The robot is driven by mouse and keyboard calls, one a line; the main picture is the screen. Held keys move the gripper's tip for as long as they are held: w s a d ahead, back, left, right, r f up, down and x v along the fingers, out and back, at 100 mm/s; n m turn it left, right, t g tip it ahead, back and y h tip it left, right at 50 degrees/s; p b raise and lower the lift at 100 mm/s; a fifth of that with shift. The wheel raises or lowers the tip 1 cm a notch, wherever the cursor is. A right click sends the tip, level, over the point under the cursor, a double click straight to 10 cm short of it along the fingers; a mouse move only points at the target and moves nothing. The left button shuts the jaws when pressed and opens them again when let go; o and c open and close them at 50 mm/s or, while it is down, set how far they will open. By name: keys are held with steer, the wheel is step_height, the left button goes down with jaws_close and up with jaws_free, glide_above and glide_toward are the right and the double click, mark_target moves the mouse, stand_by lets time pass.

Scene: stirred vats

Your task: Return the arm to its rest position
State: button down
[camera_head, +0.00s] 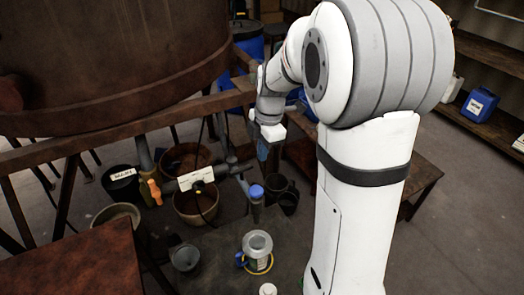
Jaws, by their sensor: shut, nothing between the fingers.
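My white and grey arm (385,60) rises on the right and bends over to the left. Its end hangs down near the middle of the view. My gripper (263,152) points downward beside the rusty frame, shut and empty. The fingertips are small and dark against the background. No object is held. The far side of the wrist is hidden.
A large rusty vat (110,60) stands on a brown frame at left. A wooden bench (425,172) stands behind my arm; shelves hold a blue canister (480,105).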

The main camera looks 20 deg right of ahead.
steer(key=s+a+r+m+t, duration=0.1)
steer(key=s+r+m, duration=0.2)
steer(key=s+m, duration=0.7)
steer(key=s+r+m+t+h, duration=0.1)
steer(key=s+r+m+t, duration=0.1)
steer(key=s+m, duration=0.7)
steer(key=shift+s+a+r+m, duration=0.35)
steer(key=shift+s+r+m, duration=0.05)
steer(key=shift+m, duration=0.2)
steer(key=c, duration=2.1)
jaws_free()
steer(key=shift+c, duration=0.2)
